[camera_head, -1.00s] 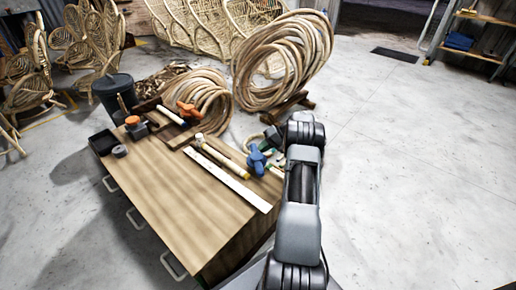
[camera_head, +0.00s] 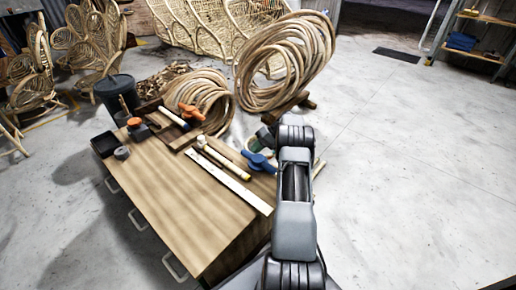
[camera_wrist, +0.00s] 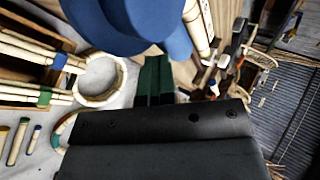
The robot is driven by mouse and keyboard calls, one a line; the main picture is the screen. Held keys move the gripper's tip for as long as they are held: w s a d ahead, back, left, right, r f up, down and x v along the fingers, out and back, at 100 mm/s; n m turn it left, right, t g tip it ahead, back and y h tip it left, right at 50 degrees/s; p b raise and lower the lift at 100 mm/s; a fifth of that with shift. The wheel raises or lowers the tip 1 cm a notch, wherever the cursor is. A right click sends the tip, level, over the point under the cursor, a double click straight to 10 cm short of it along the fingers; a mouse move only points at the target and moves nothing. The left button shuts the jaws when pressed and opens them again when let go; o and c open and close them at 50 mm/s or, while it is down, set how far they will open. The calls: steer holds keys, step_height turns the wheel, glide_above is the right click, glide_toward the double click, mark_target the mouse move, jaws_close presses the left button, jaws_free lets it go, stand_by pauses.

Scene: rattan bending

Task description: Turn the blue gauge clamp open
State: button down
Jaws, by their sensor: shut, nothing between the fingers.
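The blue gauge clamp (camera_head: 260,163) sits at the right end of the wooden bench top (camera_head: 190,195), just left of my arm. In the wrist view its blue handle (camera_wrist: 140,20) is large and close at the top, cut off by the frame. My gripper (camera_wrist: 154,64) shows there as two dark green fingers, shut together and empty. The fingertips are right by the underside of the blue handle in the picture; I cannot tell whether they touch it. In the head view my gripper is mostly hidden by my arm.
An orange-handled clamp (camera_head: 191,112), a mallet (camera_head: 202,143) and a pale ruler (camera_head: 230,183) are on the bench. Rattan coils (camera_head: 285,62) stand behind it. In the wrist view, a pale ring (camera_wrist: 100,82) and rattan pieces lie left. The floor right of my arm is clear.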

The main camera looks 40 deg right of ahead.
steer(key=shift+w+a+f, duration=0.15)
steer(key=shift+w+a, duration=0.05)
steer(key=shift+a, duration=0.3)
steer(key=shift+d, duration=0.1)
steer(key=p+v, duration=0.3)
steer(key=v, duration=0.9)
steer(key=shift+s+d+p, duration=0.2)
steer(key=shift+d+p, duration=0.1)
steer(key=shift+d, duration=0.05)
steer(key=shift+r, duration=0.25)
